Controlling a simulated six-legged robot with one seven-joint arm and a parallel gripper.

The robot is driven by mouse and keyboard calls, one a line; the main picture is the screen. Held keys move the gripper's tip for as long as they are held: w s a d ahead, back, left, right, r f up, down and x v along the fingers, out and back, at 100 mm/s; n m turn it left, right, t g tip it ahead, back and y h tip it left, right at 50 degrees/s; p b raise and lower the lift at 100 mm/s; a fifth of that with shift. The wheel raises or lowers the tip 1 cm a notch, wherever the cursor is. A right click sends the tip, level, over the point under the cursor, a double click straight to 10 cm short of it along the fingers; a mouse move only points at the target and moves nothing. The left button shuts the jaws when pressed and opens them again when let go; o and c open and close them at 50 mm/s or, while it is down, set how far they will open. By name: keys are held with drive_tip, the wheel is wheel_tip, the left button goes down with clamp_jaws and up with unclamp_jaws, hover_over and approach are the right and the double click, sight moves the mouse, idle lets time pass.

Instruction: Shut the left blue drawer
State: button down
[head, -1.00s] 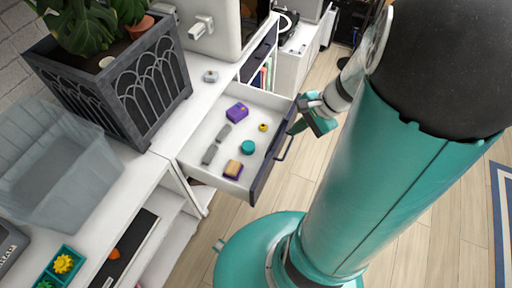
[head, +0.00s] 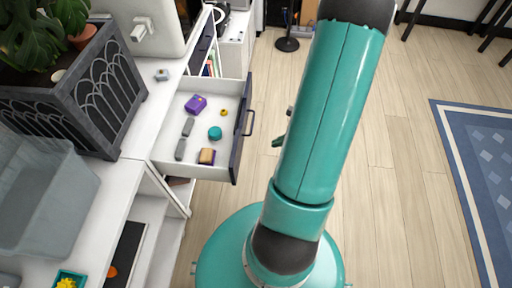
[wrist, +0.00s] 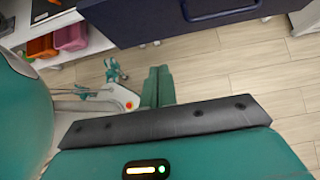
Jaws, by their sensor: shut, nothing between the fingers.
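The blue drawer is pulled out of the white cabinet, with its dark blue front (head: 238,140) and bar handle (head: 251,122) facing right in the head view. Its white tray holds several small things, among them a purple block, a teal round piece and grey pieces. My gripper (head: 278,140) is mostly hidden behind my teal arm; only a tip shows, right of the handle and apart from it. In the wrist view my gripper's teal fingers (wrist: 158,72) are together with nothing between them. The dark drawer front (wrist: 150,18) and handle cross the top there.
A planter (head: 85,100) and a grey bin (head: 45,215) stand on the cabinet top (head: 135,140). Open shelves lie below, with orange and pink bins (wrist: 70,37) in the wrist view. The wooden floor right of my arm is clear up to a blue rug (head: 485,150).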

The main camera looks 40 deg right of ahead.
sight(240, 152)
drive_tip(key=x, duration=0.4)
drive_tip(key=w+r+x, duration=0.1)
drive_tip(key=x, duration=0.3)
drive_tip(key=a+x, duration=0.1)
drive_tip(key=x, duration=0.2)
drive_tip(key=shift+w+a+r, duration=0.15)
drive_tip(key=shift+w, duration=0.35)
drive_tip(key=shift+w+a, duration=0.2)
drive_tip(key=shift+w, duration=0.1)
